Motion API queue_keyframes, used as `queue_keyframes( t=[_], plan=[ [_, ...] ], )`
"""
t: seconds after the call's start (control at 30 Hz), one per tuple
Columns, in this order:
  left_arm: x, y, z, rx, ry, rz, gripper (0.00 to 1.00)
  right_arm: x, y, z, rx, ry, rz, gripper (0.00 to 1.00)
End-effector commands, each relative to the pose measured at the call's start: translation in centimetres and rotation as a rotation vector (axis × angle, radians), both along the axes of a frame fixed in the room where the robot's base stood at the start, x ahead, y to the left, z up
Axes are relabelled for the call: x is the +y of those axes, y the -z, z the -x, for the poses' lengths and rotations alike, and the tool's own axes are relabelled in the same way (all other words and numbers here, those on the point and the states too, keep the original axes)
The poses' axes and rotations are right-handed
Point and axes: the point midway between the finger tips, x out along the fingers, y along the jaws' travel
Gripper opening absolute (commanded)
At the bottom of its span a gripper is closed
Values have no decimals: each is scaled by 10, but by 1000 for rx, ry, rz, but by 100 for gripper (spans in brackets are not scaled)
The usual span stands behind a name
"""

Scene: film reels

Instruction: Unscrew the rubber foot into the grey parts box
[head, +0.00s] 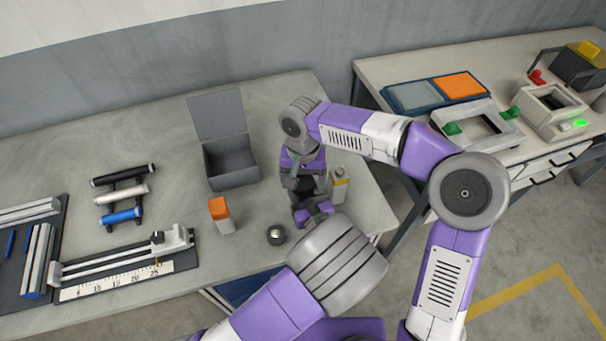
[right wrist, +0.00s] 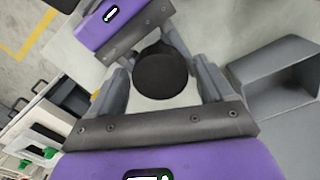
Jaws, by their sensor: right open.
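A black round cap, which looks like the rubber foot (right wrist: 160,75), faces up between the fingers of my right gripper (right wrist: 162,88) in the right wrist view. My right gripper (head: 303,186) is open and points down in the head view. My left gripper (head: 314,212) is just below it and also shows in the right wrist view (right wrist: 150,52). Its fingers flank the part under the foot and seem closed on it; that part is mostly hidden. The grey parts box (head: 231,163) stands open on the table to the left, its lid raised; it also shows in the right wrist view (right wrist: 275,80).
An orange-topped block (head: 221,215) and a small round knob (head: 276,236) stand in front of the box. A yellow-banded bottle (head: 339,186) is close behind the grippers. Cylinders on a rack (head: 121,192) and a ruler rig (head: 125,270) lie left.

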Motion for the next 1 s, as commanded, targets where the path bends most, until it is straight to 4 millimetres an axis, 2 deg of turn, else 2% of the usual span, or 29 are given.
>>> queue_keyframes(
  t=[0.13,0.5,0.67,0.77,1.0],
  plan=[
    [0,0,0,0,0,0,0,0,0,0,0,0,0,79],
    [0,0,0,0,0,0,0,0,0,0,0,-1,0,25],
    [0,0,0,0,0,0,0,0,-1,0,0,-63,0,24],
    [0,0,0,0,0,0,0,0,-1,0,0,-201,0,24],
    [0,0,0,0,0,0,0,0,-1,0,-1,-654,0,24]
  ],
)
